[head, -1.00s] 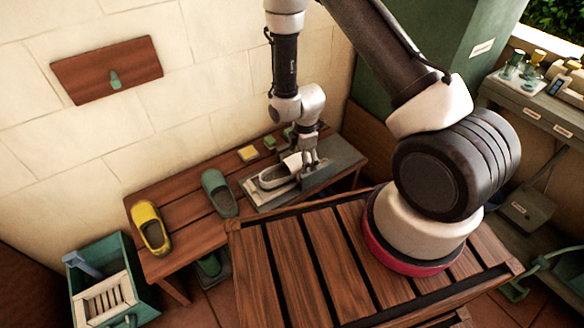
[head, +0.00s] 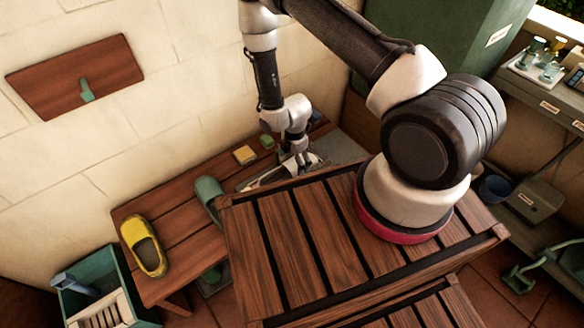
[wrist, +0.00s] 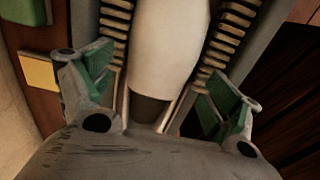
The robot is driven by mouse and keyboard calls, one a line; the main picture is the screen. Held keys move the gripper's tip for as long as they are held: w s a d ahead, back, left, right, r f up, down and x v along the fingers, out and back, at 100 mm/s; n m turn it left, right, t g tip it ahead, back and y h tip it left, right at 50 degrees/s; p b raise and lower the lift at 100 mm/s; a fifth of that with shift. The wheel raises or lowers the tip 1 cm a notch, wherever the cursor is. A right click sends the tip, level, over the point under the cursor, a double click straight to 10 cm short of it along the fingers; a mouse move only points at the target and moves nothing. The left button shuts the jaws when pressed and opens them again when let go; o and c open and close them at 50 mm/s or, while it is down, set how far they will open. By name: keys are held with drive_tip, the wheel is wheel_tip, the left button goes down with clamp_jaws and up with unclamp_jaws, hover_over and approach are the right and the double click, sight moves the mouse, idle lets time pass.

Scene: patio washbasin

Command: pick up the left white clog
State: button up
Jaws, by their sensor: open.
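A white clog (head: 266,177) lies on a grey tray on the wooden bench; the slatted top in front hides part of it in the head view. In the wrist view the white clog (wrist: 165,45) fills the middle, between two ribbed strips. My gripper (head: 298,170) points down over the tray beside the clog. In the wrist view my gripper (wrist: 160,100) is open, its green-padded fingers apart on either side of the clog's near end. I cannot tell whether they touch it. A second white clog cannot be made out.
A yellow sponge (head: 245,154) lies behind. The slatted wooden top (head: 310,240) blocks the front. A teal crate (head: 95,290) stands at lower left.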

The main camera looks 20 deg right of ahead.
sight(294, 170)
wheel_tip(294, 170, down, 6)
drive_tip(key=shift+a+f, duration=0.1)
drive_tip(key=shift+f, duration=0.05)
drive_tip(key=c, duration=0.9)
